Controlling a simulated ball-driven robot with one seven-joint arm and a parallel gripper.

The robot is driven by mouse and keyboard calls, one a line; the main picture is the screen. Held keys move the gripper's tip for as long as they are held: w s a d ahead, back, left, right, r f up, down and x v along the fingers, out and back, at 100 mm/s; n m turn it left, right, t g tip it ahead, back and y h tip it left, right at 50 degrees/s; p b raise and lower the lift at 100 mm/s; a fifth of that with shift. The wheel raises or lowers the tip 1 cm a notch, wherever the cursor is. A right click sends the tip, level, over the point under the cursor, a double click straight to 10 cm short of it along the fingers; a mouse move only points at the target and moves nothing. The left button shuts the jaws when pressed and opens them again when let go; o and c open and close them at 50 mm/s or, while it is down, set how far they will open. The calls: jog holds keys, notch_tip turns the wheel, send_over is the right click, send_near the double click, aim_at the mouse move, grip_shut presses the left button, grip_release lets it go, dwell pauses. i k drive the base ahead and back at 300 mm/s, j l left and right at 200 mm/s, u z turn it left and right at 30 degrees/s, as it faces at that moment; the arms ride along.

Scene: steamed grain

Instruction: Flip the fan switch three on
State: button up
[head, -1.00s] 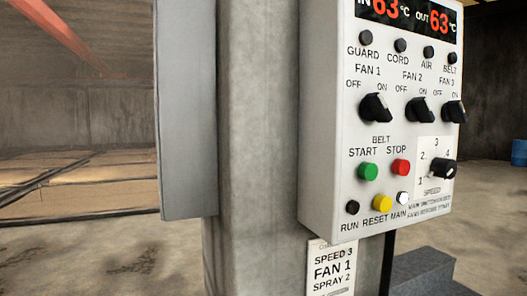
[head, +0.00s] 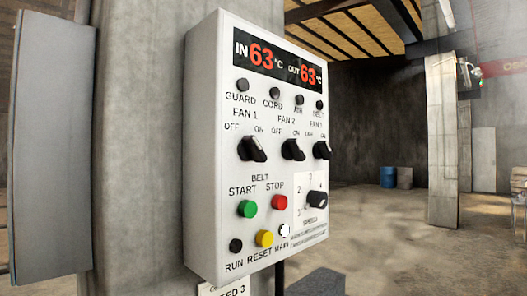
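The white control panel (head: 205,180) is mounted on a concrete pillar and is seen at an angle. Fan switch three (head: 321,149) is the rightmost of the three black rotary knobs in the upper row, under a small, blurred FAN label with OFF and ON marks. The fan 1 knob (head: 252,148) and fan 2 knob (head: 293,149) sit to its left. I cannot tell clearly which mark the fan three knob points to. My gripper is not in view, and nothing touches the panel.
Below are the green start button (head: 247,209), red stop button (head: 279,202) and black speed knob (head: 316,200). The display (head: 277,62) reads 63 in and 63 out. A grey metal plate (head: 52,140) stands left. A grey block (head: 318,282) is below right. Open floor (head: 380,240) lies right.

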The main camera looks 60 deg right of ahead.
aim_at(321, 150)
jog(key=i+l, duration=0.15)
jog(key=l, duration=0.15)
jog(key=i+l+u, duration=0.15)
jog(key=l, duration=0.45)
jog(key=i+l+u, duration=0.1)
jog(key=l+u, duration=0.15)
jog(key=l, duration=0.3)
jog(key=k+l+u, duration=0.1)
jog(key=l, duration=0.3)
jog(key=l+u, duration=0.15)
jog(key=l, duration=0.25)
jog(key=k+l+u, duration=0.1)
jog(key=l, duration=0.3)
jog(key=k+l+u, duration=0.15)
jog(key=l, duration=0.25)
jog(key=k+l+u, duration=0.1)
jog(key=l, duration=0.3)
jog(key=k+u, duration=0.3)
jog(key=k, duration=0.6)
